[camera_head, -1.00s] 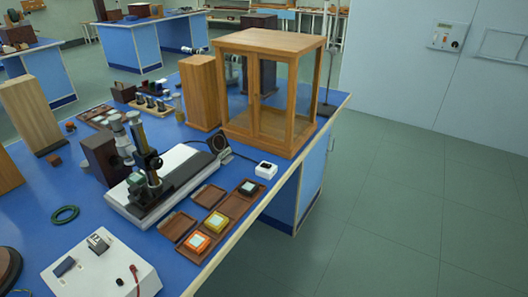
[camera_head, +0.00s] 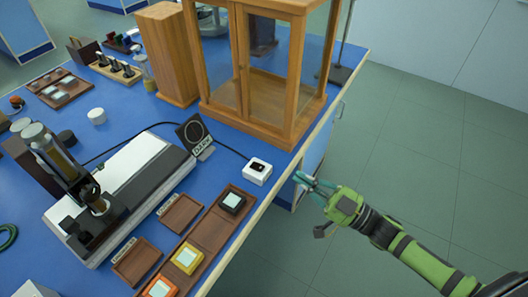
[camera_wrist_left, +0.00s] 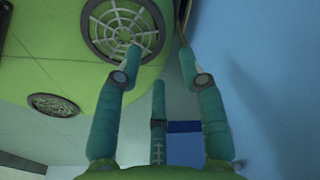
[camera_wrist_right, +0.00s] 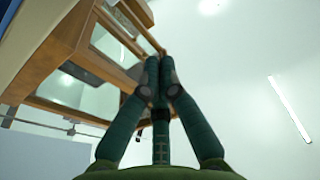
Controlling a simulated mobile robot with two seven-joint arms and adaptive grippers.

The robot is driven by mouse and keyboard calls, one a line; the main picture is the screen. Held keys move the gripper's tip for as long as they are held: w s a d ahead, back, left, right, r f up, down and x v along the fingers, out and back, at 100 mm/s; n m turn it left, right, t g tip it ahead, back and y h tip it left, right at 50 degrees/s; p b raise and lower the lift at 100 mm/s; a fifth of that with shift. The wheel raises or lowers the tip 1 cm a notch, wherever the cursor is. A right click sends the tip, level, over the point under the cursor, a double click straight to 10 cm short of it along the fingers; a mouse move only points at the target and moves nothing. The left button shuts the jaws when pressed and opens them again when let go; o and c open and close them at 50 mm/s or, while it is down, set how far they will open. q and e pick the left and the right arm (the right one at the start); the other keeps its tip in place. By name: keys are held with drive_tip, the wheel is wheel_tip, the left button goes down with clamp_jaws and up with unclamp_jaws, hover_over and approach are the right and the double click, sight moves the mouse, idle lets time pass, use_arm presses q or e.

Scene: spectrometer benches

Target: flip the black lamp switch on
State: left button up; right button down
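The black lamp switch (camera_head: 259,165) is a small dark rocker on top of a white box (camera_head: 256,175). The box stands on the blue bench near its right edge, with a black cable running left from it. I cannot tell which way the rocker is tipped. My right gripper (camera_head: 299,181) is just right of the box, beyond the bench edge, apart from the switch. Its fingertips meet in the right wrist view (camera_wrist_right: 160,62) with nothing between them. My left gripper (camera_wrist_left: 160,52) is open and empty in the left wrist view and is outside the head view.
A wood-and-glass cabinet (camera_head: 290,125) stands right behind the switch box. A brown tray (camera_head: 212,235) with colored blocks lies in front. Open floor is at right.

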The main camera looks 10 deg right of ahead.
wheel_tip(320, 180, up, 3)
drive_tip(key=p, duration=0.2)
hover_over(257, 166)
drive_tip(key=r+v, duration=0.1)
drive_tip(key=v, duration=0.3)
drive_tip(key=shift+s+f, duration=0.2)
drive_tip(key=shift+f, duration=0.05)
drive_tip(key=shift+w+a+f, duration=0.1)
drive_tip(key=shift+w+a, duration=0.4)
drive_tip(key=f, duration=0.2)
drive_tip(key=shift+s+d+f, duration=0.2)
drive_tip(key=shift+s+f, duration=0.05)
drive_tip(key=shift+f, duration=0.15)
drive_tip(key=shift+s+d+f, duration=0.1)
drive_tip(key=shift+f, duration=0.5)
use_arm(q)
drive_tip(key=shift+s+a+r, duration=0.3)
drive_tip(key=shift+s+r, duration=0.45)
drive_tip(key=shift+r, duration=0.15)
